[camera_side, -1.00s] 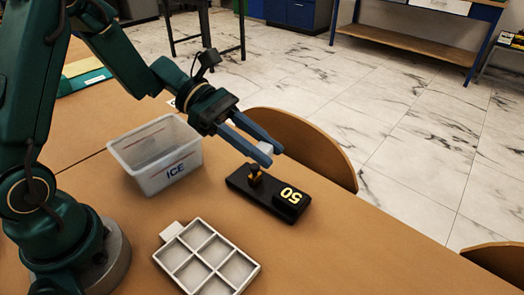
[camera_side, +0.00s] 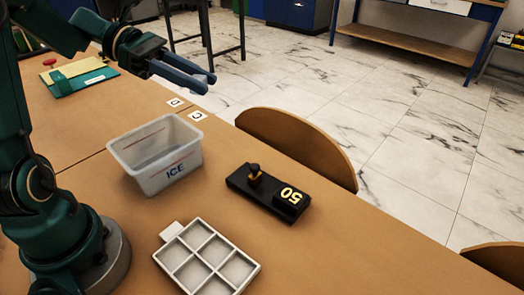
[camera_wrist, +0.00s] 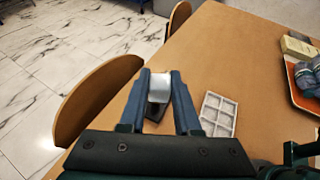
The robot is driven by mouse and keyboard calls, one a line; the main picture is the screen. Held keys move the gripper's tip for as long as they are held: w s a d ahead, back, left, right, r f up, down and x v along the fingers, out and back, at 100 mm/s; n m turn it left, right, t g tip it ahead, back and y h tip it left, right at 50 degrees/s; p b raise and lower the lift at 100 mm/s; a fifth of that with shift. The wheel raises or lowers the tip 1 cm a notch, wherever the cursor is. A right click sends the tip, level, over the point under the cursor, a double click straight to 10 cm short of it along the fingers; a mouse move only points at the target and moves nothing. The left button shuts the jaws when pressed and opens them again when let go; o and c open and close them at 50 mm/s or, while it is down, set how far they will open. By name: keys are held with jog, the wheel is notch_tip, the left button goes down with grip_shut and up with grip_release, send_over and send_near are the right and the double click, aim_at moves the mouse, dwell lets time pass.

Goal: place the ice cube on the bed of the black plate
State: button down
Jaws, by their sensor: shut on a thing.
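The black plate (camera_side: 235,182) lies on the table right of the ICE bin. It carries a small black knob with a yellow part (camera_side: 254,174) and a raised block marked 50 (camera_side: 290,197). My gripper (camera_side: 208,82) is in the air behind the bin, up and left of the plate in the side view. In the wrist view, my gripper (camera_wrist: 159,82) is shut on the pale, whitish ice cube (camera_wrist: 159,89), held between the fingertips. The cube hides most of the dark plate behind it there. In the side view the fingers mostly hide the cube.
A clear bin marked ICE (camera_side: 172,172) stands on the table. A white compartment tray (camera_side: 206,258) lies in front; its compartments look empty. Cards C (camera_side: 197,116) and D (camera_side: 175,103) lie behind the bin. Chair backs (camera_side: 300,148) line the far edge. An orange tray (camera_wrist: 300,88) holds grey items.

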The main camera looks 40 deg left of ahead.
aim_at(257, 171)
jog(key=shift+w+a+f+m+g+h, duration=0.1)
jog(key=shift+w+f+m+g+h, duration=0.25)
jog(key=shift+m+g, duration=0.25)
notch_tip(257, 171, down, 7)
jog(key=w+m+g, duration=0.2)
jog(key=m+g, duration=0.2)
jog(key=g, duration=0.1)
jog(key=shift+h, duration=0.35)
jog(key=x, duration=0.4)
jog(key=w+f+x, duration=0.1)
jog(key=x, duration=0.4)
jog(key=w+x, duration=0.1)
jog(key=x, duration=0.4)
jog(key=shift+a+f, duration=0.25)
jog(key=shift+f, duration=0.1)
notch_tip(257, 171, down, 4)
jog(key=shift+r, duration=0.1)
jog(key=shift+s+f, duration=0.1)
jog(key=shift+f, duration=0.15)
jog(key=shift+f, duration=0.25)
jog(key=c, duration=0.7)
grip_release()
jog(key=shift+o, duration=0.4)
